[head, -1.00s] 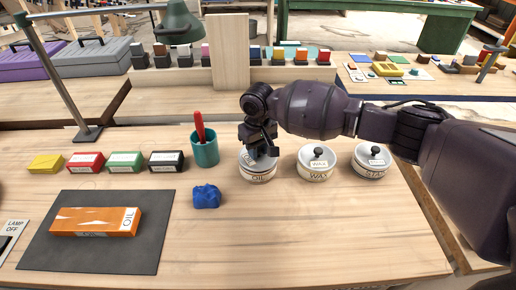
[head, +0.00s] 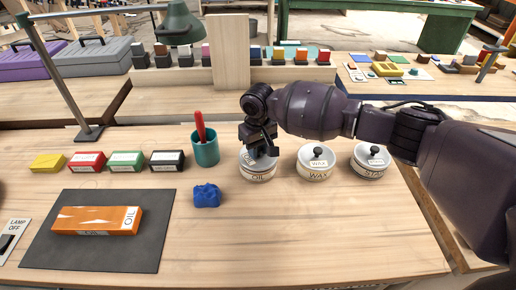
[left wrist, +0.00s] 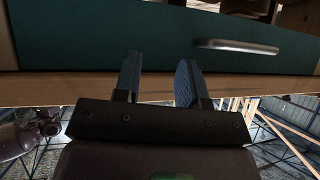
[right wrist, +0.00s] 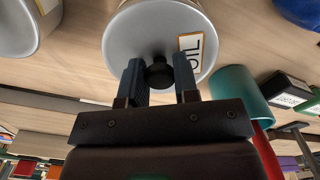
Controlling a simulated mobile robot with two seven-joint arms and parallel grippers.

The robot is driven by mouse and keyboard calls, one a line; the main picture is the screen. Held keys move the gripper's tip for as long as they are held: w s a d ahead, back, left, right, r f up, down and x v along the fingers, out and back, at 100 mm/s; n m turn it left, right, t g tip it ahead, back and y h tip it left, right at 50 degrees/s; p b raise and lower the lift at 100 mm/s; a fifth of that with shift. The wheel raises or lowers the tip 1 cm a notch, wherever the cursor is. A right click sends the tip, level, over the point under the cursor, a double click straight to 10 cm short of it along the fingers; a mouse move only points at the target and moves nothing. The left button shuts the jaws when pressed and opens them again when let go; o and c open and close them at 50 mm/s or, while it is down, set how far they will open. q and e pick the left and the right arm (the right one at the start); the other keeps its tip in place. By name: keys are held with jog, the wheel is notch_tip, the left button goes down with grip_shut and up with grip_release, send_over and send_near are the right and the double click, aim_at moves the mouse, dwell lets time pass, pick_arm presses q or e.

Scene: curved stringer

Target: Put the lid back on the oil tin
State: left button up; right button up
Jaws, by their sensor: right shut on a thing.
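The oil tin (head: 258,177) is a round pale tin marked OIL, left of the other tins on the bench. Its grey lid (right wrist: 125,45), with a black knob and an OIL label, lies level at the tin's top. I cannot tell whether it is fully seated. My right gripper (head: 262,150) comes down over it and is shut on the knob; in the right wrist view the fingers (right wrist: 158,71) stand either side of the knob. My left gripper (left wrist: 158,80) is open and empty, in front of a green drawer front with a metal handle.
The lidded wax tin (head: 317,165) and another lidded tin (head: 370,162) stand to the right. A teal cup (head: 205,150) with a red-handled tool stands close left. A blue lump (head: 206,196) lies in front. An orange box (head: 95,220) rests on a dark mat (head: 155,245). The front right is clear.

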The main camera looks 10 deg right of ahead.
dwell(0.5)
jog(key=shift+f+p, duration=0.15)
jog(key=shift+p, duration=0.65)
dwell(1.4)
dwell(0.4)
jog(key=o, duration=1.5)
